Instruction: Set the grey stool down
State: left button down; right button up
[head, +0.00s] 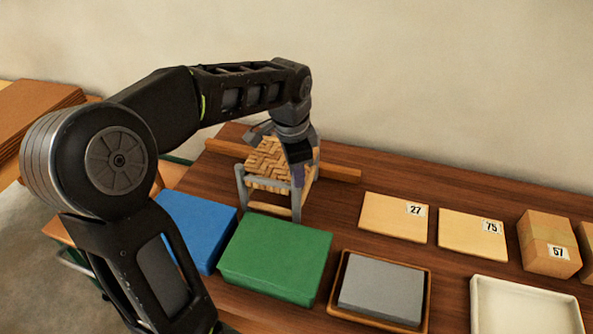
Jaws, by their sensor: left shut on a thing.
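The grey stool (268,178) has a grey frame and a tan woven seat. It is upright over the back left of the brown table, in front of a long wooden bar (341,174). My left gripper (297,172) comes down from above and is shut on the stool at its right side. The gripper hides part of the seat and frame. I cannot tell whether the legs touch the table. My right gripper is not in view.
A blue block (197,226) and a green block (276,258) lie in front of the stool. A grey block (381,290) sits in a brown tray (340,316). Numbered boards (388,217), a carton (547,240) and a white tray (525,284) stand to the right.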

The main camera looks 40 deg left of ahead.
pick_arm(q)
jog(key=shift+f, duration=0.1)
jog(key=c, duration=1.3)
grip_release()
jog(key=r, duration=0.4)
jog(key=s+r, duration=0.1)
jog(key=r, duration=0.3)
jog(key=s+r, duration=0.1)
jog(key=r, duration=0.3)
jog(key=shift+d, duration=0.2)
jog(key=shift+o, duration=0.5)
jog(key=shift+f, duration=0.1)
